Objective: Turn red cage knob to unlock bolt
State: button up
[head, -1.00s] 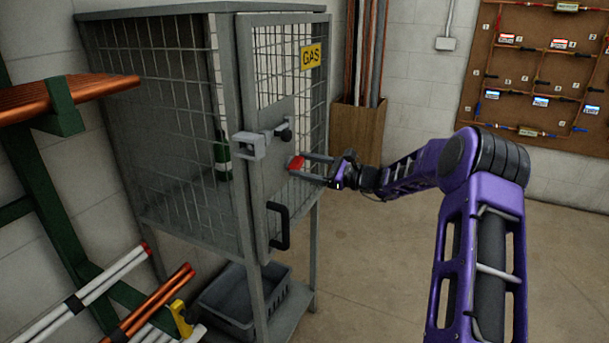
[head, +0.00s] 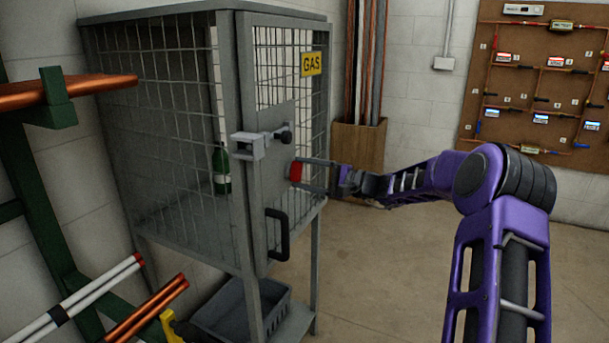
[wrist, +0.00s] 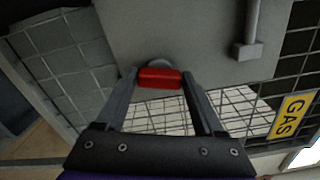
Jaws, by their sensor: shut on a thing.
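The red knob (head: 296,172) sits on the grey plate of the gas cage door, below and right of the bolt (head: 262,142). In the wrist view the red knob (wrist: 160,78) lies between the two fingertips. My gripper (head: 305,172) is shut on it from the right; it also shows in the wrist view (wrist: 160,82). The bolt spans the door edge and the frame post, with a dark round knob at its right end. The knob's base is partly hidden behind its red grip.
The grey mesh cage (head: 170,120) holds a green bottle (head: 221,170). A black door handle (head: 278,234) is below the knob. A grey crate (head: 240,310) sits under the cage. A pipe rack (head: 50,200) stands at left. The floor to the right is open.

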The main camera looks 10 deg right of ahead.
jog(key=shift+n, duration=1.6)
jog(key=shift+f, duration=0.1)
jog(key=o, duration=1.4)
jog(key=p+v, duration=0.1)
jog(key=v, duration=1.6)
jog(key=shift+s+d, duration=0.15)
